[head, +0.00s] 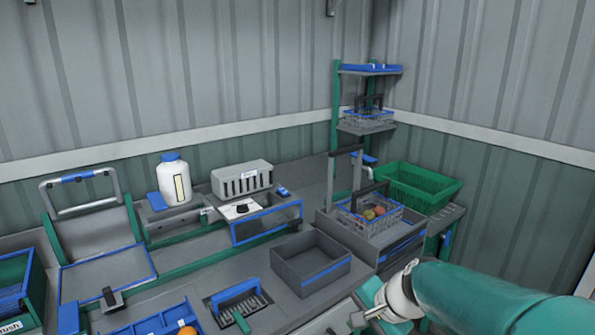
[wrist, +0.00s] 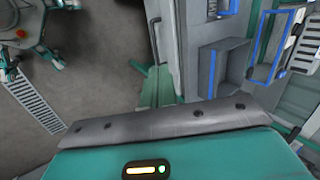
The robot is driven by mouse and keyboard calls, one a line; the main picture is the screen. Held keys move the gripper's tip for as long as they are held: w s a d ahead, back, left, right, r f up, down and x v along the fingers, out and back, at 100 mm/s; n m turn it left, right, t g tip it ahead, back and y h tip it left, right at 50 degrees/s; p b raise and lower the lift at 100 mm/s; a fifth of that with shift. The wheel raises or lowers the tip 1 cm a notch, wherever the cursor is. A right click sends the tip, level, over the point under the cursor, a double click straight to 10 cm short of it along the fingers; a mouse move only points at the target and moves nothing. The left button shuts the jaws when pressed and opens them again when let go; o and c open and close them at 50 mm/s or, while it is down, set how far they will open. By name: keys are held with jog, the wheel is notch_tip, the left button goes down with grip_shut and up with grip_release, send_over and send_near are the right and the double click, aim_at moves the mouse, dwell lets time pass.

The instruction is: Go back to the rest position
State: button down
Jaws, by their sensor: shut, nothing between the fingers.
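My teal arm enters the head view from the lower right. My gripper (head: 360,317) is at its pale end, low in the picture, in front of the bench's near right part. It is shut and holds nothing. Its fingertips are small and partly unclear. It is apart from the grey open box (head: 312,280) to its upper left. In the wrist view, a teal housing with a grey edge and a lit indicator fills the bottom, and no fingertips can be made out.
A wire basket (head: 352,222) with red fruit stands behind my arm, beside a green crate (head: 445,190). A white bottle (head: 174,183) and a grey slotted box (head: 242,180) stand at the back. The wrist view shows open floor (wrist: 105,65) left of the bench.

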jog(key=s+d+r+n+h, duration=0.1)
jog(key=s+r+n, duration=0.1)
jog(key=s, duration=0.3)
jog(key=s+d+r+n+h, duration=0.1)
jog(key=s+r+n+h, duration=0.1)
jog(key=s+n, duration=0.2)
jog(key=s+d+r+n+t+h, duration=0.1)
jog(key=s+r+n, duration=0.1)
jog(key=s, duration=0.4)
jog(key=shift+d+r+n+h, duration=0.25)
jog(key=shift+n+h, duration=0.05)
jog(key=shift+n, duration=0.5)
jog(key=shift+a, duration=0.25)
